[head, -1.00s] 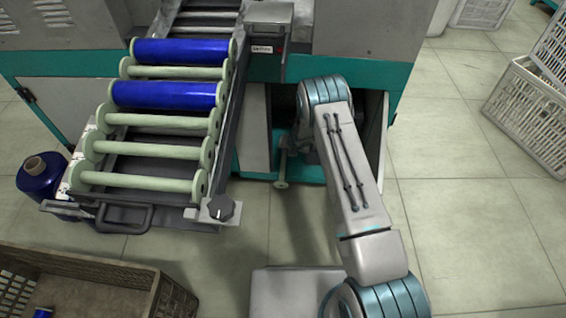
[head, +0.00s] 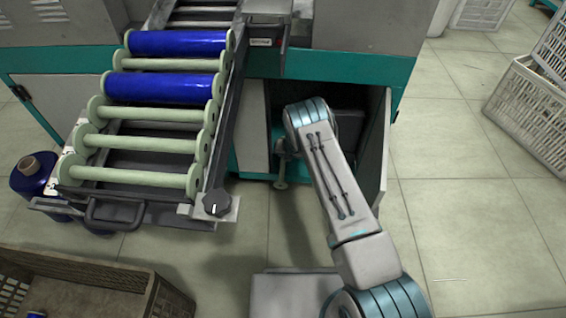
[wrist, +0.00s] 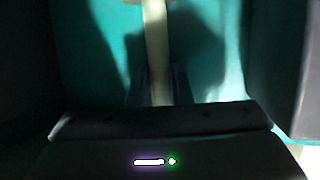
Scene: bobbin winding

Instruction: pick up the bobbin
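A pale green bobbin (head: 281,163) stands roughly upright in the open recess at the front of the machine, partly in shadow. Its lower flange shows in the head view. In the wrist view a pale bobbin shaft (wrist: 157,50) runs down between the two dark fingers of my gripper (wrist: 159,85). The fingers lie close on either side of the shaft. The picture is too dark to tell whether they touch it. In the head view my gripper is hidden behind my arm and the recess.
A sloping rack (head: 142,185) on the left holds several bobbins, some wound with blue thread. A blue spool (head: 34,178) stands beside it. A crate (head: 95,272) is at the lower left. A panel (head: 375,150) bounds the recess on the right. Open floor lies to the right.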

